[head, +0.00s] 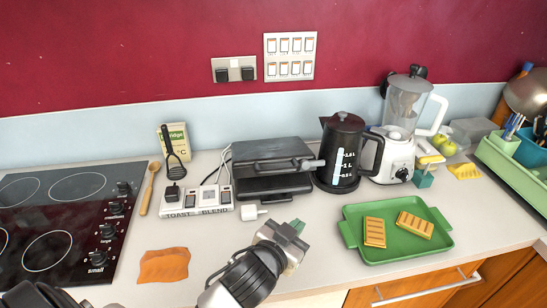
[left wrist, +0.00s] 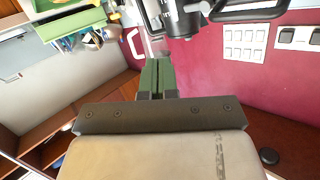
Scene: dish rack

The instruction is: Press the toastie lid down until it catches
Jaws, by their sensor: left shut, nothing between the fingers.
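The toastie maker (head: 275,187) is a dark grey appliance on the worktop, against the back, left of the kettle. Its lid (head: 265,150) lies low over the base with a dark gap showing at the front; I cannot tell whether the catch is engaged. A handle sticks out at the lid's front. My left gripper (head: 297,226) is in front of the toastie maker, apart from it, with green fingertips. In the left wrist view its green fingers (left wrist: 157,76) are together and empty. The toastie maker is not clearly visible there. My right gripper is not in view.
A black kettle (head: 340,172) stands close to the toastie maker's right, with a blender (head: 396,155) beyond. A green tray (head: 368,252) holds two toasties. A hob (head: 60,245) is farther left.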

